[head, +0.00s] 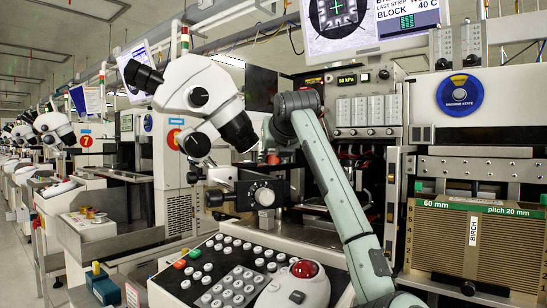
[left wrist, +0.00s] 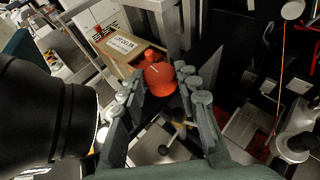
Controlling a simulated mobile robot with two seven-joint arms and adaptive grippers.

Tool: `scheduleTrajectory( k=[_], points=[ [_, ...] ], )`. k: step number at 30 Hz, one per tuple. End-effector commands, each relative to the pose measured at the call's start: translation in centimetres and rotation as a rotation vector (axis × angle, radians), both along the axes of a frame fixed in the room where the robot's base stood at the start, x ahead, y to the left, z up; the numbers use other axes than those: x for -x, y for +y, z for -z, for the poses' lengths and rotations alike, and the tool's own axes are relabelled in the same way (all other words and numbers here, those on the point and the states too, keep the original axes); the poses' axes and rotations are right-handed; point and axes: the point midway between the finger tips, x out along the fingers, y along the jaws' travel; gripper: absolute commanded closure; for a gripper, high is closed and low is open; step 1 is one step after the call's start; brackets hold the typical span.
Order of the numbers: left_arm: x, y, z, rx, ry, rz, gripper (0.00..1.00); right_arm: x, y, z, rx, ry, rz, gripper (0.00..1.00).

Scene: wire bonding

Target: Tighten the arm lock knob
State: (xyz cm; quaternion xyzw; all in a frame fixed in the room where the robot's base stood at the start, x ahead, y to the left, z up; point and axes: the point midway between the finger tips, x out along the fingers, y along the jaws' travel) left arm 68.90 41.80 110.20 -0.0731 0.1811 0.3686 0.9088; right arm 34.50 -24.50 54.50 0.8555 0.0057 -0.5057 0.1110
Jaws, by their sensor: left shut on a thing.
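The arm lock knob (left wrist: 159,78) is orange-red, with a smaller round part at its far side. In the left wrist view it sits between the fingertips of my left gripper (left wrist: 161,92), which is shut on it. In the head view my left gripper (head: 272,138) is behind the microscope head, mostly hidden. A small orange patch of the knob (head: 272,158) shows just below it. The white microscope (head: 205,92) with black eyepieces stands in front and to the left of the gripper. My right gripper is not in either view.
A black eyepiece (left wrist: 45,115) is close on the left in the left wrist view. A keypad console (head: 235,275) with a red trackball (head: 305,269) lies below. The machine panel (head: 365,110) and a slotted brown magazine (head: 475,245) stand at the right.

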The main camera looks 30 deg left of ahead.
Motion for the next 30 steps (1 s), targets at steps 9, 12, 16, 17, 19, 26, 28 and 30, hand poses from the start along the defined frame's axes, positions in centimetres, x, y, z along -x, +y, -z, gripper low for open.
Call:
scheduleTrajectory(
  k=[9,12,16,17,19,26,28,30],
  points=[
    [0.0,0.0,-0.1,-0.001,-0.002,0.000,0.65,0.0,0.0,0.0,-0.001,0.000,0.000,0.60],
    [0.0,0.0,-0.1,-0.001,-0.002,0.000,0.53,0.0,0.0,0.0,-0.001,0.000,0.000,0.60],
    [0.0,0.0,-0.1,0.000,-0.001,0.000,0.47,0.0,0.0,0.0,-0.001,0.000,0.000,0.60],
    [0.0,0.0,-0.1,0.000,-0.001,0.000,0.47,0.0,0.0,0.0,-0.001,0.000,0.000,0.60],
    [0.0,0.0,-0.1,0.000,-0.001,0.000,0.47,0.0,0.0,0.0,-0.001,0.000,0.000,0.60],
    [-0.1,-0.1,-0.2,-0.002,0.003,-0.039,0.47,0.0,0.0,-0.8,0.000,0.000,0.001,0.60],
    [-0.2,-0.2,-0.4,-0.004,0.005,-0.082,0.47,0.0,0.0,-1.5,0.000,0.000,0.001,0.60],
    [-0.3,-0.2,-0.5,-0.004,0.006,-0.142,0.47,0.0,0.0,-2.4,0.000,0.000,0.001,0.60]
  ],
)
